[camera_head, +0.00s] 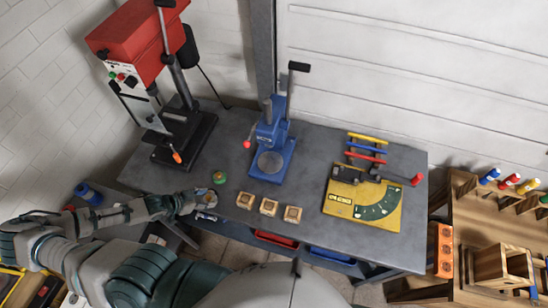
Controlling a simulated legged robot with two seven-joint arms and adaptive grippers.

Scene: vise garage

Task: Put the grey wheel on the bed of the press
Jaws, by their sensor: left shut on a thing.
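The blue press (268,134) stands on the grey workbench, near its back. A round grey disc (270,162) shows on its base; I cannot tell whether this is part of the bed or a separate wheel. My left gripper (207,198) is low over the front left of the bench, left of the press and in front of a small green round thing (219,177). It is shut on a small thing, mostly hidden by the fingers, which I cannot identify. I cannot make out the grey wheel with certainty. My right gripper is not in view.
A red drill press (135,47) stands at the back left. Several wooden blocks (268,207) sit along the front edge. A yellow board (364,201) with a green scale lies on the right. The bench (318,165) is bare between press and board.

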